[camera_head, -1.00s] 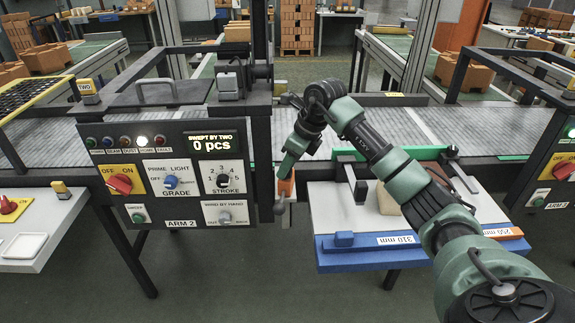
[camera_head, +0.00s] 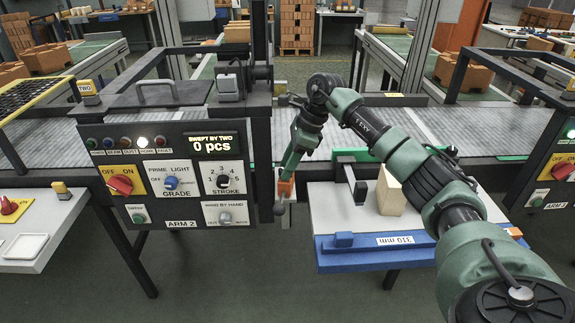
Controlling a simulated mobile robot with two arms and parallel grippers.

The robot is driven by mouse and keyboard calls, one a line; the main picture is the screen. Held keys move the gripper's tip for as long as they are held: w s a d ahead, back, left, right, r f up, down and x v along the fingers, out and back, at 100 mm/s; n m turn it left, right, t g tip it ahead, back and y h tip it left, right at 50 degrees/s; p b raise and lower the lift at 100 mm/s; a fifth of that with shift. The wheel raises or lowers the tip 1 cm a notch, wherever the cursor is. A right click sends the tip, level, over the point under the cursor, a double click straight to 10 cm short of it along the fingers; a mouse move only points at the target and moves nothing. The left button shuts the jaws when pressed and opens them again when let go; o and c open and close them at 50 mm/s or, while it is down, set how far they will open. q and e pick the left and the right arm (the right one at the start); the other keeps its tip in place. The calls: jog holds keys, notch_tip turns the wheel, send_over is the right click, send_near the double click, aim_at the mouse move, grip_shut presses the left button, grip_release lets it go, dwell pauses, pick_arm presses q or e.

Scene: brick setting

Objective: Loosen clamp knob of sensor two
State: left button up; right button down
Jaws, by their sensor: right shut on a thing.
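The sensor two station (camera_head: 170,178) stands at left centre, with a black control panel marked ARM 2 and a display reading "SWEPT BY TWO 0 pcs". My right gripper (camera_head: 284,180) points down just right of the panel's edge. It is shut on a small orange part (camera_head: 286,189) with a grey end (camera_head: 281,207) below it. The jaws and the part are too small to make out well, and I cannot tell whether this is the clamp knob. My left gripper is not in view.
A white-topped table with a blue front edge (camera_head: 360,250) stands right of the panel. On it stand a wooden block (camera_head: 391,192) and a black upright stop (camera_head: 357,186). A grey conveyor (camera_head: 420,128) runs behind. My right arm crosses the table's right side.

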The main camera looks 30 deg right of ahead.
jog(key=n+g, duration=0.1)
jog(key=n, duration=0.2)
jog(key=shift+w+r+n, duration=0.1)
jog(key=shift+w+n, duration=0.05)
jog(key=shift+n, duration=0.25)
jog(key=n+g, duration=0.2)
jog(key=n, duration=0.2)
jog(key=shift+w+y, duration=0.1)
jog(key=shift+y, duration=0.2)
jog(key=shift+n, duration=0.3)
jog(key=c, duration=1)
grip_release()
jog(key=b+v, duration=0.1)
jog(key=v, duration=0.6)
jog(key=shift+r, duration=0.35)
jog(key=shift+d+f, duration=0.1)
jog(key=shift+d, duration=0.05)
